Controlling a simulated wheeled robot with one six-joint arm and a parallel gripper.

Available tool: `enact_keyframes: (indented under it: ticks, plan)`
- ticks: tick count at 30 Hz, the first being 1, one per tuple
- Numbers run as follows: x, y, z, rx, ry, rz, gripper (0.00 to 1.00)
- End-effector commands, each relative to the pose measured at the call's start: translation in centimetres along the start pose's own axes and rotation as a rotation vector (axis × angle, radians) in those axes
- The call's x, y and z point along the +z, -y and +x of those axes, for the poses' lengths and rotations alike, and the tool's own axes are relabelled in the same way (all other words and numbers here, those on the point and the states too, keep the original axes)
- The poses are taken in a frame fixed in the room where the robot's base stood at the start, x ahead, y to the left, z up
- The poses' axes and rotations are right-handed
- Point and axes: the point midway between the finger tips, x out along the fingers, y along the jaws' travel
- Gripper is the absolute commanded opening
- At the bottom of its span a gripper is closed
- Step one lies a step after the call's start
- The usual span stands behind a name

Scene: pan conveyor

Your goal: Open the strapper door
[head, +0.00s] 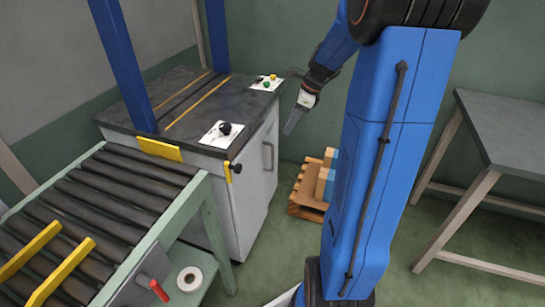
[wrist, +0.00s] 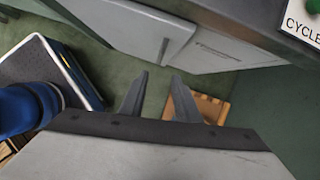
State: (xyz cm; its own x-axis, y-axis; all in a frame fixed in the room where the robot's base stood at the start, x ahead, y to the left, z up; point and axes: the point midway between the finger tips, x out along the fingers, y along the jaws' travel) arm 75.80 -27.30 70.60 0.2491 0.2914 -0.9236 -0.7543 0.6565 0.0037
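The strapper is a light grey cabinet (head: 236,190) with a dark top and blue posts, left of centre in the head view. Its door (head: 262,178) is on the right-hand side and looks closed, with a grey upright handle (head: 268,156). My gripper (head: 291,127) hangs in the air to the right of the door, above handle height, not touching it. In the wrist view my gripper's two fingers (wrist: 160,75) stand apart with nothing between them.
A roller conveyor (head: 112,190) stands at the left. A pallet with boxes (head: 309,195) is on the floor beyond my arm. A grey table (head: 515,130) stands at the right. A control label with a green button (head: 266,84) is on the cabinet top.

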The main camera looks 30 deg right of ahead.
Motion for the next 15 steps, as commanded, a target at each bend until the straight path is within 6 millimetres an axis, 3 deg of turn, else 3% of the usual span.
enact_keyframes:
  ticks: [15]
  plan:
    - [0.0,-0.2,8.5,0.004,-0.002,-0.004,0.29]
